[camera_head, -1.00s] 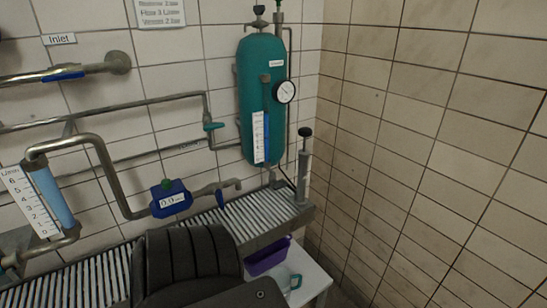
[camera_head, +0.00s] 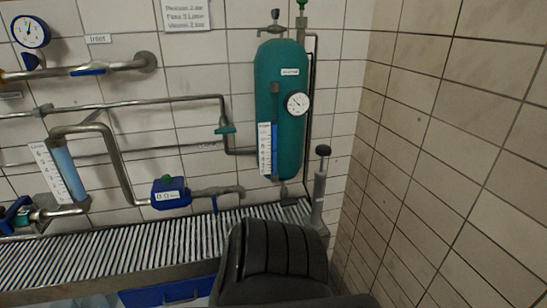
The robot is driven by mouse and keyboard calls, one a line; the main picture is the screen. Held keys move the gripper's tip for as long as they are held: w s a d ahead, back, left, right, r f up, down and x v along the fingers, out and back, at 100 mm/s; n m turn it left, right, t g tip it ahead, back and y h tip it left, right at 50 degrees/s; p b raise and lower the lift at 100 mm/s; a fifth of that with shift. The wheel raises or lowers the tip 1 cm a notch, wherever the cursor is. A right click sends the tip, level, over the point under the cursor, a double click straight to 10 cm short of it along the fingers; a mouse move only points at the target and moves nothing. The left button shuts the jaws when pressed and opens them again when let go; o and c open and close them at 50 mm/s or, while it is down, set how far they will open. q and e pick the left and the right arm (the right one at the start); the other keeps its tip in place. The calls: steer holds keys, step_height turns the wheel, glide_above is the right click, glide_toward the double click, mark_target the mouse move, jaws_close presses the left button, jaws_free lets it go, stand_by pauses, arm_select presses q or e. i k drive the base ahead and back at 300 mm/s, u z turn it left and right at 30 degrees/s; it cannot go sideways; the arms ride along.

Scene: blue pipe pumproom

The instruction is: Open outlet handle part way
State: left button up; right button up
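A short outlet pipe (camera_head: 228,190) leaves the blue flow meter (camera_head: 171,193) and bends down at its right end, above the slatted rack. Neither gripper's fingers show, and nothing of mine is seen touching the lever. A black ribbed part of my own body fills the bottom middle, right of and below the lever, covering part of the rack.
A teal tank (camera_head: 279,105) with a round gauge (camera_head: 298,104) hangs right of the pipes. A hand pump (camera_head: 319,190) stands at the rack's (camera_head: 120,244) right end. A tiled wall closes the right side. A blue crate (camera_head: 170,291) is below the rack.

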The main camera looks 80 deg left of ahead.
mark_target(215, 209)
steer(key=z, duration=0.05)
steer(key=i, duration=0.95)
steer(key=u, duration=1.85)
